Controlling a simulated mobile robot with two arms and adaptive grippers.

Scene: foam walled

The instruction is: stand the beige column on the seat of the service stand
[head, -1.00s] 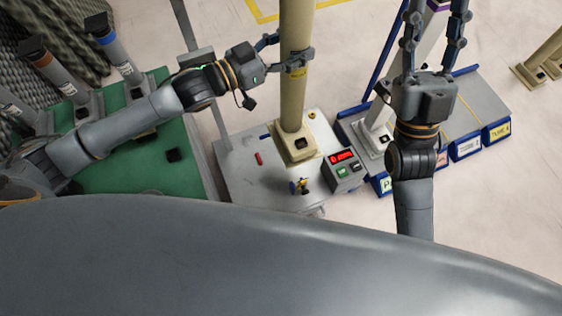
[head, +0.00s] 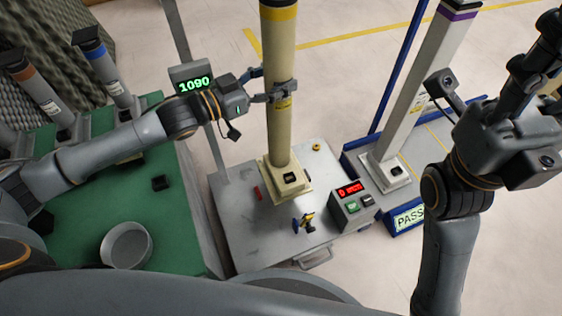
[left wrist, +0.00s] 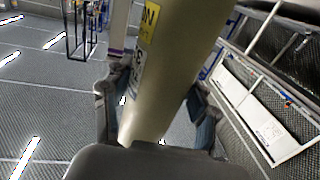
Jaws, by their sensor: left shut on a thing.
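The beige column (head: 280,120) stands close to upright in the head view, with a yellow band near the top and a square base (head: 285,178). My left gripper (head: 268,90) is shut around its shaft, well above the base. In the left wrist view the column (left wrist: 165,80) runs between the fingers (left wrist: 155,115), with a yellow label. The service stand (head: 236,232) is a grey top beneath the base, which hides its seat. I cannot tell whether the base touches it. My right gripper (head: 540,50) is at the upper right, partly out of frame, its fingers seen side-on.
A counter box (head: 352,203) and a blue-yellow item (head: 304,222) are on the stand. A white column (head: 418,95) with a purple band stands in the blue-edged tray at right. A green bench (head: 85,245) holds dark-capped columns at left. A display (head: 192,82) reads 1090.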

